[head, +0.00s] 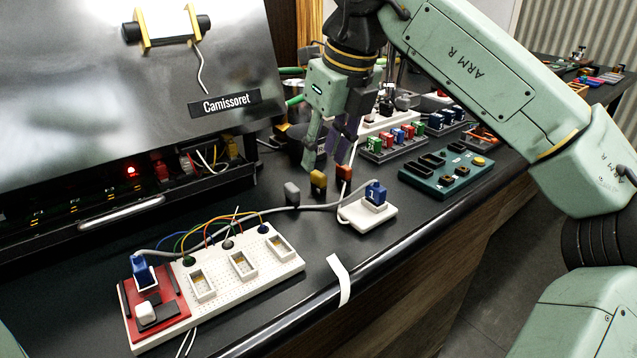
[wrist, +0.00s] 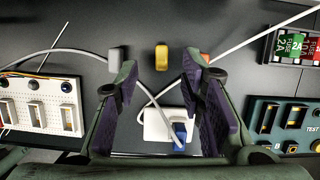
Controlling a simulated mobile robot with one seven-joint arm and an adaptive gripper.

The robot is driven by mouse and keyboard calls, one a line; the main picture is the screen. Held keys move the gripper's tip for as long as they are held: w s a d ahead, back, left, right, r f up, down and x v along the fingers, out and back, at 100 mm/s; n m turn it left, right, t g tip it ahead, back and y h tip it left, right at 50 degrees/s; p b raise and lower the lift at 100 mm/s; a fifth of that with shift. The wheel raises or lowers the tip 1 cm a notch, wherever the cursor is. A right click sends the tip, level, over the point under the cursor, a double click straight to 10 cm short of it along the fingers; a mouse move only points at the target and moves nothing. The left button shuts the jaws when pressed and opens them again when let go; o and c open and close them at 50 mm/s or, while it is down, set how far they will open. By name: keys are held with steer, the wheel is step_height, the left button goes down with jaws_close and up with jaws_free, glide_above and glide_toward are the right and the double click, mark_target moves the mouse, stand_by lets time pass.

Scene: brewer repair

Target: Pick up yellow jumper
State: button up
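The yellow jumper (head: 318,183) is a small block on the black bench top, between a grey jumper (head: 292,193) and an orange-red jumper (head: 343,175). In the wrist view the yellow jumper (wrist: 161,57) shows in full between the fingertips, beyond them, with nothing gripping it. My gripper (head: 326,166) points down over the row of jumpers, its fingers apart and empty. In the wrist view, the left fingertip of my gripper (wrist: 159,72) overlaps the grey jumper (wrist: 115,60), and the right one partly hides the orange-red jumper (wrist: 205,57).
A grey cable runs in front of the jumpers to a blue plug (head: 376,195) on a white block (head: 366,216). A white breadboard (head: 280,258) stands front left. A green test panel (head: 421,184) and a fuse rack (head: 372,155) stand right and behind. The brewer (head: 70,190) is at left.

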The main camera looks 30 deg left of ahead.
mark_target(319, 173)
steer(key=x, duration=0.4)
steer(key=shift+w, duration=0.1)
steer(key=shift+c, duration=0.5)
jaws_close()
